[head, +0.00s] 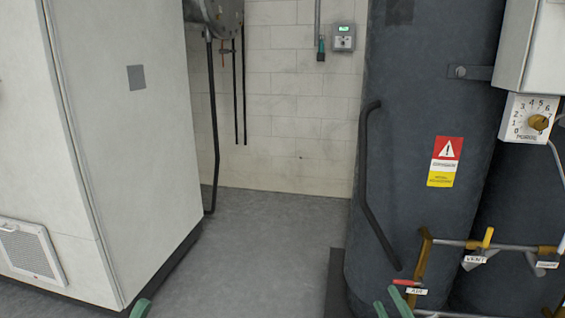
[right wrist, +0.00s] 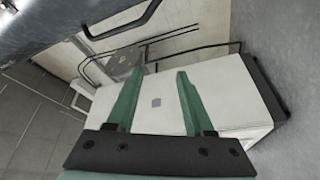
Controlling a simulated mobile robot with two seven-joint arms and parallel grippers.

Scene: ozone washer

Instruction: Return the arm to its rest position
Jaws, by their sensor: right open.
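My right gripper (head: 391,306) shows at the bottom edge of the head view as two green fingertips, in front of the dark tank's lower part. In the right wrist view my right gripper (right wrist: 160,75) has its two green fingers spread apart with nothing between them. The white cabinet lies in the background behind them. A single green tip of my left gripper (head: 140,309) shows at the bottom edge of the head view, in front of the floor by the cabinet. The rest of both arms is hidden below the frame.
A white cabinet (head: 125,150) stands at the left. A dark tank (head: 425,120) with a black handle (head: 368,190) stands at the right. Pipes with a red-handled valve (head: 407,283), a yellow-handled valve (head: 487,238) and a dial box (head: 530,120) are near it. Grey floor (head: 265,245) lies free between.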

